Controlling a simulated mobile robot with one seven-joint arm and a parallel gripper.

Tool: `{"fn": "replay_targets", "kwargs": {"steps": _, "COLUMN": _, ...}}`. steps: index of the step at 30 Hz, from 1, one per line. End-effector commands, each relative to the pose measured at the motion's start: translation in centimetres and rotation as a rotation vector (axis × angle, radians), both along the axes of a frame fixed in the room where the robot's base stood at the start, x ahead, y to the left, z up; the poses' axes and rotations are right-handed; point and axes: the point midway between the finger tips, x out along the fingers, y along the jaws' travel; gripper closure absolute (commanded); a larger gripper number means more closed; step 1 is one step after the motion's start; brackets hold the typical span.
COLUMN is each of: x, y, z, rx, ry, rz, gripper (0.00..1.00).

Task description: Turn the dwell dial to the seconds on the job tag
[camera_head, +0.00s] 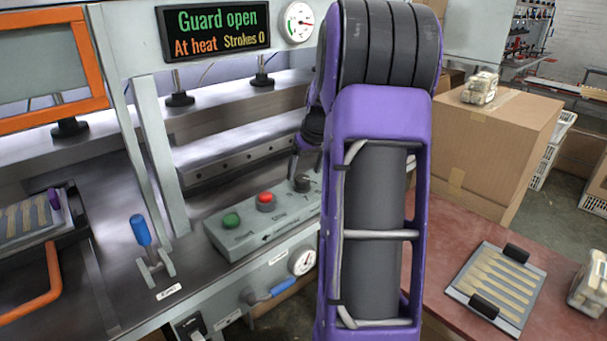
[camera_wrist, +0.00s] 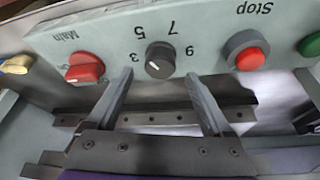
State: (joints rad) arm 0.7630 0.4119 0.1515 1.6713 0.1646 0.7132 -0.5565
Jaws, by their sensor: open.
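The dwell dial (camera_wrist: 160,60) is a round black knob on the grey control panel, ringed by the numbers 3, 5, 7 and 9, which appear upside down in the wrist view. A small pale mark shows on the lower left of its face; I cannot tell the exact setting. My gripper (camera_wrist: 158,80) is open, its two fingers on either side of the dial with gaps. In the head view the dial (camera_head: 302,184) shows beside my arm, which hides much of the gripper. I cannot make out a job tag in either view.
The red Stop button (camera_wrist: 250,58), green button (camera_wrist: 311,44) and red Main switch (camera_wrist: 85,67) are near the dial. The display (camera_head: 215,30) reads "Guard open", "At heat", "Strokes 0". A blue-handled lever (camera_head: 141,230) stands left.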

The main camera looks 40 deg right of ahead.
Motion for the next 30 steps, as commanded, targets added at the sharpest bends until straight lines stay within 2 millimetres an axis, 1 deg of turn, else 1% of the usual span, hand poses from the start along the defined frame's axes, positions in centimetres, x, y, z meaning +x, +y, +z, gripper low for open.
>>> {"fn": "replay_targets", "kwargs": {"steps": 1, "x": -0.4, "y": 0.0, "z": 1.4, "rx": -0.003, "ry": -0.003, "rz": -0.001, "gripper": 0.15}}
{"fn": "replay_targets", "kwargs": {"steps": 9, "x": -3.0, "y": 0.5, "z": 7.7, "rx": -0.005, "ry": -0.003, "rz": -0.001, "gripper": 0.15}}
{"fn": "replay_targets", "kwargs": {"steps": 15, "x": -4.5, "y": 0.8, "z": 11.3, "rx": -0.002, "ry": -0.002, "rz": -0.001, "gripper": 0.15}}
{"fn": "replay_targets", "kwargs": {"steps": 18, "x": -5.0, "y": 0.9, "z": 12.5, "rx": -0.001, "ry": -0.002, "rz": 0.000, "gripper": 0.15}}
{"fn": "replay_targets", "kwargs": {"steps": 21, "x": -5.3, "y": 1.0, "z": 13.2, "rx": -0.001, "ry": -0.001, "rz": 0.000, "gripper": 0.15}}
{"fn": "replay_targets", "kwargs": {"steps": 30, "x": -5.5, "y": 1.0, "z": 13.5, "rx": 0.000, "ry": 0.000, "rz": 0.000, "gripper": 0.15}}
